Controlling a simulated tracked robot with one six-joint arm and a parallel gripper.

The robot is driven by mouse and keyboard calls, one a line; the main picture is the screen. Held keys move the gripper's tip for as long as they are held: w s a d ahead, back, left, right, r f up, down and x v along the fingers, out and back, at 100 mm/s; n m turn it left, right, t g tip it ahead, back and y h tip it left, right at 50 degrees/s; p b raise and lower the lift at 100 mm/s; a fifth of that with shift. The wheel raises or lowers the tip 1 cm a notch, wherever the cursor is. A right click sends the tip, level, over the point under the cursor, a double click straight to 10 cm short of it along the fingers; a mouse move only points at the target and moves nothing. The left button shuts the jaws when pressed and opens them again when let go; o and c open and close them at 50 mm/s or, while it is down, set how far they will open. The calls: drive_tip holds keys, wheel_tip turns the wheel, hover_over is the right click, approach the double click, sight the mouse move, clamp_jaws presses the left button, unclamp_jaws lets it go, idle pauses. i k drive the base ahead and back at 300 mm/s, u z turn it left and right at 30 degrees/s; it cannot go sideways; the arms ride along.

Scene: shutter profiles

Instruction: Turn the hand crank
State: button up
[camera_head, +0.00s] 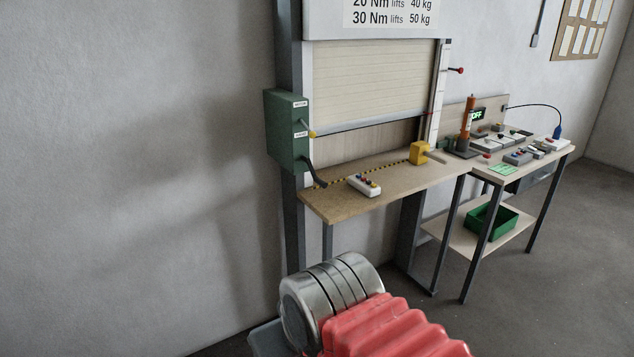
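A green gearbox (287,130) with two small white labels is fixed to the dark post at the left of the shutter. A short lever with a yellow tip (311,134) sticks out of its right side. Below it, a dark bent arm, which looks like the hand crank (316,175), comes out of the box's lower side and slants down to the right over the bench's left end. Its grip is small, and I cannot make it out clearly. My gripper is not in view; only a silver and red part of my arm shows at the bottom, well below and apart from the crank.
The wooden bench (350,205) carries a white button box (364,185) and a yellow block (419,153). The pale shutter (370,80) stands behind it. A second table (560,152) with devices is at right, a green crate (492,222) below. Floor at left front is mostly hidden.

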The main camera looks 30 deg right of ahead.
sight(317, 180)
drive_tip(key=u, duration=0.05)
drive_tip(key=i, duration=1)
drive_tip(key=z, duration=0.05)
